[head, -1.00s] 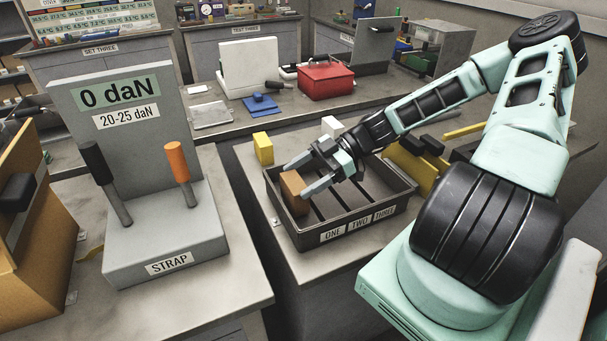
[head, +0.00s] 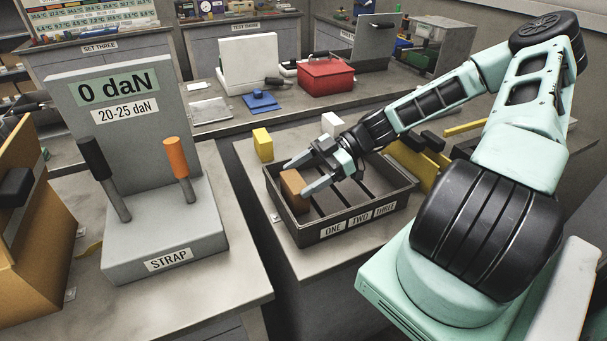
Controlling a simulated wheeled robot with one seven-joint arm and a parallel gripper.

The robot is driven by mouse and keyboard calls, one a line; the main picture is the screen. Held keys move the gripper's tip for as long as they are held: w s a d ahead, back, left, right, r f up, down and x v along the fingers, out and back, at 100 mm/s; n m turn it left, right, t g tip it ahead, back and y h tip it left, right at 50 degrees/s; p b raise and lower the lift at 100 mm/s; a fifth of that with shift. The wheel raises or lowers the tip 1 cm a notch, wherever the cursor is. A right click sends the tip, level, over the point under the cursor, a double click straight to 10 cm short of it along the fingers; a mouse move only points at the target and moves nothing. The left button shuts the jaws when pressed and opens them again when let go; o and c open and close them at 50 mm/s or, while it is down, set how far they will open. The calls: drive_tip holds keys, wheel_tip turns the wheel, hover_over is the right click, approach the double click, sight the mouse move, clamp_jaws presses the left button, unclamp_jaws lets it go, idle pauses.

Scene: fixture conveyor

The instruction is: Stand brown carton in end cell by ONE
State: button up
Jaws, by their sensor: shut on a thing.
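The brown carton (head: 294,190) is in the left end of the dark divided tray (head: 340,232), at the cell above the label ONE (head: 333,229). It looks upright. My gripper (head: 296,176) reaches in from the right, with its fingers on either side of the carton's upper part, and is shut on it. The carton's base is hidden by the tray's front wall, so I cannot tell whether it touches the tray floor. The cells above TWO and THREE look empty.
A yellow block (head: 263,145) stands behind the tray's left corner and a white block (head: 332,124) behind its back wall. The grey STRAP stand (head: 165,235) with two levers is on the bench to the left. A gap separates the benches.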

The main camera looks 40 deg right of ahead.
drive_tip(key=shift+f, duration=0.1)
drive_tip(key=o, duration=1)
drive_tip(key=shift+o, duration=0.2)
drive_tip(key=b+v, duration=0.2)
drive_tip(key=v, duration=1)
